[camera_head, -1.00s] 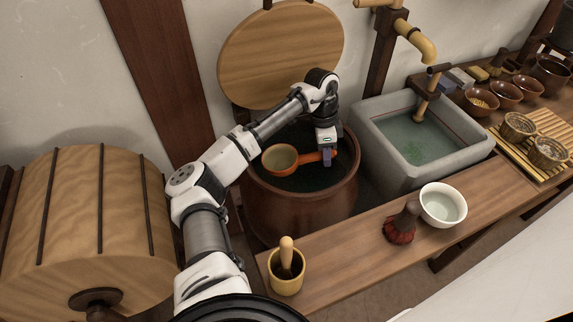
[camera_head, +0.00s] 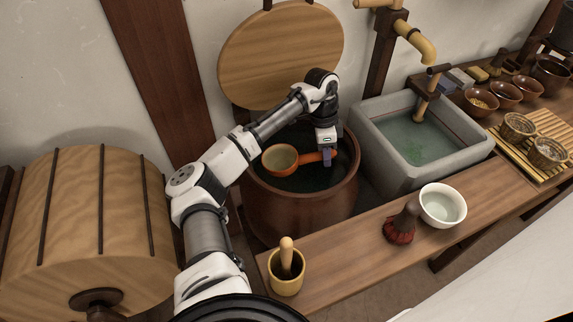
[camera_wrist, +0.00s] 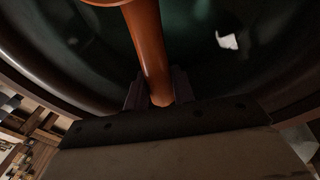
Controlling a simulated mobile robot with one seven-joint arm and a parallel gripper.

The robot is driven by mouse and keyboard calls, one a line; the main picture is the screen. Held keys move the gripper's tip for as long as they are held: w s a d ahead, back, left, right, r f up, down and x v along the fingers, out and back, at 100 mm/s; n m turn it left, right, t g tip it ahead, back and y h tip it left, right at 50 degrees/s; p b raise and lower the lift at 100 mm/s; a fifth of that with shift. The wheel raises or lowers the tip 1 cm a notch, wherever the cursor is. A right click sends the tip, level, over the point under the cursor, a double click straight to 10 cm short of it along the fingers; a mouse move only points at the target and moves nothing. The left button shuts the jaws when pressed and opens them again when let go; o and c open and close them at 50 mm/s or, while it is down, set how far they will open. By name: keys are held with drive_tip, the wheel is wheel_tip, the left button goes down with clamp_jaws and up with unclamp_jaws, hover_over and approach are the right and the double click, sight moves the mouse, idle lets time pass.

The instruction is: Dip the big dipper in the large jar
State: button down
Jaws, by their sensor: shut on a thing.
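The big dipper (camera_head: 281,158) has a round cup, pale inside, and an orange-brown handle. My gripper (camera_head: 327,158) is shut on the handle and holds the dipper at the mouth of the large jar. The large jar (camera_head: 300,213) is dark reddish brown and holds dark liquid. The cup looks upright, over the left part of the jar's opening; I cannot tell whether it touches the liquid. In the wrist view the handle (camera_wrist: 148,50) runs up from between my jaws (camera_wrist: 158,92), and only the cup's edge shows at the top. The dark inside of the jar lies behind it.
A round wooden lid (camera_head: 281,55) leans behind the jar. A grey stone basin (camera_head: 430,155) with water stands to the right. A yellow cup with a pestle (camera_head: 286,272), a reddish brush (camera_head: 401,226) and a white bowl (camera_head: 443,204) stand on the front bench.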

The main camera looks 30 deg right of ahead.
drive_tip(key=shift+s+p+v, duration=0.15)
drive_tip(key=shift+p+v, duration=0.55)
drive_tip(key=shift+v, duration=0.05)
drive_tip(key=shift+s+p+v, duration=0.2)
drive_tip(key=shift+p+v, duration=0.5)
drive_tip(key=shift+d+r, duration=0.1)
drive_tip(key=shift+r+t+y+p, duration=0.3)
drive_tip(key=shift+r+y+p, duration=0.55)
drive_tip(key=shift+p, duration=0.75)
drive_tip(key=shift+r, duration=0.15)
